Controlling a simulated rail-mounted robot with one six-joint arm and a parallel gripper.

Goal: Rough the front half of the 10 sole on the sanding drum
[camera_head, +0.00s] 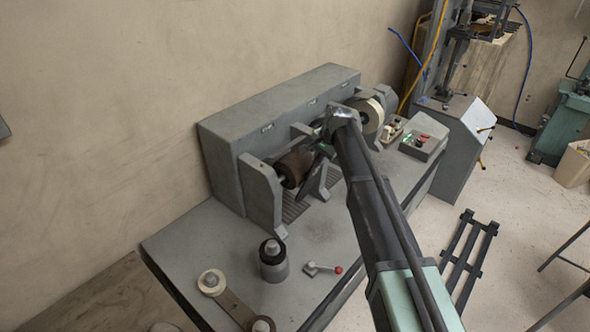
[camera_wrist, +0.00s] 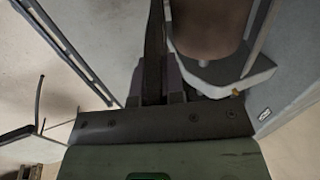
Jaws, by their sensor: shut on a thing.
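The brown sanding drum (camera_head: 296,167) sits in the grey machine on the bench, and it also shows at the top of the wrist view (camera_wrist: 210,22). My gripper (camera_head: 322,150) is beside the drum, on its right in the head view. In the wrist view my gripper (camera_wrist: 156,88) is shut on a thin dark strip, the sole (camera_wrist: 154,45), seen edge-on. The sole extends away from the fingers and lies just left of the drum there. I cannot tell whether they touch. No size mark shows. In the head view my arm mostly hides the sole.
A pale wheel (camera_head: 371,116) is mounted right of the drum. Grey brackets (camera_head: 262,195) flank the drum.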

